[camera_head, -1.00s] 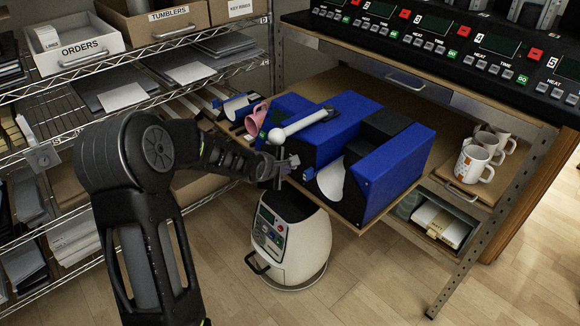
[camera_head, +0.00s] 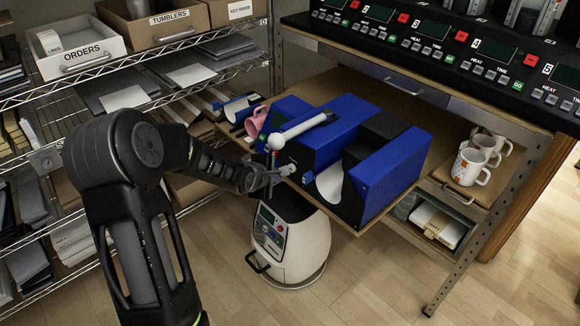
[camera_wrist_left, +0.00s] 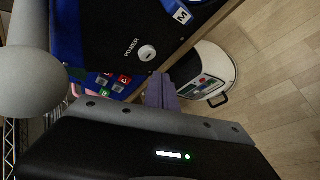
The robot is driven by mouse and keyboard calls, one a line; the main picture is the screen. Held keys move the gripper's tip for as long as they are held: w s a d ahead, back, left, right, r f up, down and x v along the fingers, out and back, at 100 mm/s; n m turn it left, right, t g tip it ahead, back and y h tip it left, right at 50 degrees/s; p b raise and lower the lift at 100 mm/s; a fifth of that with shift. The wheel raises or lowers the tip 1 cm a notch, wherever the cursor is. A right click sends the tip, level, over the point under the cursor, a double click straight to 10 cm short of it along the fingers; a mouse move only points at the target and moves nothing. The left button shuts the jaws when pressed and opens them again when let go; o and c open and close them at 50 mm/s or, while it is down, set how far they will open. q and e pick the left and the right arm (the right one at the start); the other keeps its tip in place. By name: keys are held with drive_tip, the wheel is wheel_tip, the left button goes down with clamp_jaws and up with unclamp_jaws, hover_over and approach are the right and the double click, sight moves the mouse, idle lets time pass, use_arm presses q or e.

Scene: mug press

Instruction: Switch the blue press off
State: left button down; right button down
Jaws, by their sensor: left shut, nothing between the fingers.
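The blue press (camera_head: 318,128) stands on the wooden shelf board, its white-balled lever (camera_head: 305,126) lying across its top. In the left wrist view its dark front panel (camera_wrist_left: 108,38) carries a white round knob (camera_wrist_left: 147,53) marked POWER. Red and green buttons (camera_wrist_left: 122,82) sit lower on the press. My left gripper (camera_head: 276,179) is shut and empty in front of the press's near left end. Its fingers (camera_wrist_left: 160,92) show below the POWER knob in the wrist view, apart from it in the picture. The knob's on or off state is unclear. My right gripper is not in view.
A pink mug (camera_head: 256,122) is behind the press's left end. A white rounded machine (camera_head: 295,245) stands on the floor below. White mugs (camera_head: 471,167) stand at right. A wire shelf with boxes (camera_head: 80,52) is at left; a control console (camera_head: 450,45) is above.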

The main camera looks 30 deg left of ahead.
use_arm(q)
drive_tip(key=s+p, duration=0.1)
drive_tip(key=s, duration=0.1)
drive_tip(key=s+a+p, duration=0.1)
drive_tip(key=s+p, duration=0.1)
drive_tip(key=shift+s+a, duration=0.1)
drive_tip(key=shift+s, duration=0.2)
idle(0.4)
